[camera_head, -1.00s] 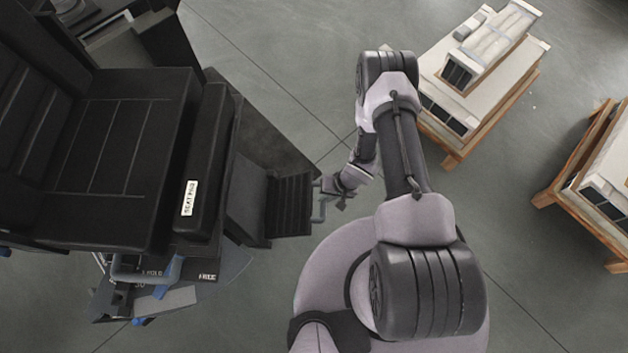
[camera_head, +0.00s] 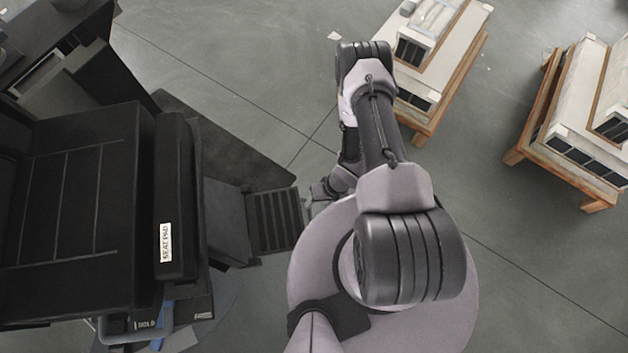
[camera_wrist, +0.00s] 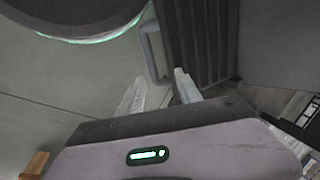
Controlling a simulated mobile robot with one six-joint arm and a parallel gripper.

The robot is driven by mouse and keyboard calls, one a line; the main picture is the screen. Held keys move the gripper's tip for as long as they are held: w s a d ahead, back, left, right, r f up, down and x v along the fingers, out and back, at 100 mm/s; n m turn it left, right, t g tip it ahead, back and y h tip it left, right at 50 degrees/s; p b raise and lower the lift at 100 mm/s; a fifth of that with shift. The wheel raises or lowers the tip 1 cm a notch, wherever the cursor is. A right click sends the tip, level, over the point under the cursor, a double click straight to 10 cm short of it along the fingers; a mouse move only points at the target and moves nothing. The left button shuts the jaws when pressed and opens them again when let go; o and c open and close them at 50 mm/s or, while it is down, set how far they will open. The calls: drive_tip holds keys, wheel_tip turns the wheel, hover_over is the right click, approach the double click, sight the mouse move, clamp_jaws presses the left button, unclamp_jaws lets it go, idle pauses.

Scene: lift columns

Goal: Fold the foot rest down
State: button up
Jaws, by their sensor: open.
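The foot rest is a dark ribbed plate (camera_head: 275,218) at the front of the black seat. It sticks out toward my base, beyond a smooth dark panel. In the wrist view its ribbed face (camera_wrist: 197,40) fills the top middle. A grey bar handle (camera_wrist: 152,50) runs along its left edge. My gripper (camera_head: 312,198) is beside the plate's outer edge in the head view. In the wrist view my gripper (camera_wrist: 159,80) has its two pale fingers apart, with nothing between them. The handle is just beyond the fingertips; I cannot tell whether they touch. The handle is mostly hidden in the head view.
The black seat (camera_head: 75,200) has a front pad labelled "SEAT PAD" (camera_head: 175,195). A dark sloped panel (camera_head: 215,140) lies behind the foot rest. Wooden pallets with white loads (camera_head: 440,60) (camera_head: 585,120) stand at the right. The floor between is clear.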

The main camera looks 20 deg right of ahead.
drive_tip(key=w+p+v, duration=0.1)
drive_tip(key=p+v, duration=0.3)
drive_tip(key=v, duration=0.9)
drive_tip(key=shift+s+r+p, duration=0.35)
drive_tip(key=shift+s+r, duration=0.05)
drive_tip(key=shift+s, duration=0.1)
drive_tip(key=shift+d, duration=0.15)
